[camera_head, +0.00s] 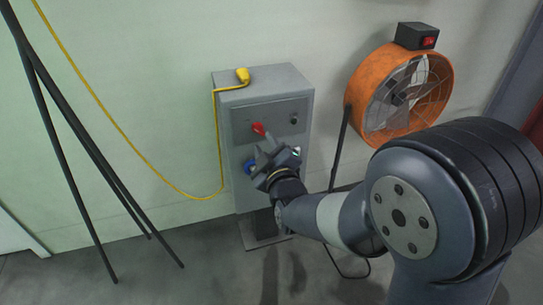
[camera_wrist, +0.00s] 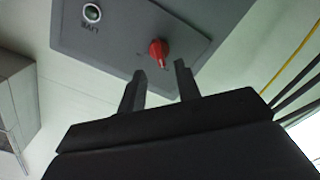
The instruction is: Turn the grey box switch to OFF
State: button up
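The grey box (camera_head: 263,87) stands against the wall in the head view. Its front panel carries a red switch knob (camera_head: 258,129), which also shows in the wrist view (camera_wrist: 158,50). Marks beside the knob are too small to read. My gripper (camera_head: 267,147) is in front of the panel, just below the knob. In the wrist view my gripper (camera_wrist: 159,70) has its two dark fingers apart, with nothing held. The knob shows just past the fingertips, lined up with the gap. I cannot tell whether a finger touches it.
A round indicator (camera_wrist: 92,12) marked LIVE sits beside the knob. A yellow plug (camera_head: 242,75) with cable lies on the box top. A blue socket (camera_head: 249,167) is lower on the front. An orange fan (camera_head: 371,75) stands right; dark poles (camera_head: 84,150) stand left.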

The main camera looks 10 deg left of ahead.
aim_at(258, 132)
jog(key=v, duration=0.6)
jog(key=shift+p, duration=0.4)
jog(key=b+x, duration=0.2)
jog(key=x, duration=0.8)
jog(key=shift+w, duration=0.2)
jog(key=shift+w+a, duration=0.25)
jog(key=shift+w, duration=0.05)
jog(key=shift+s+m, duration=0.1)
jog(key=shift+m, duration=0.3)
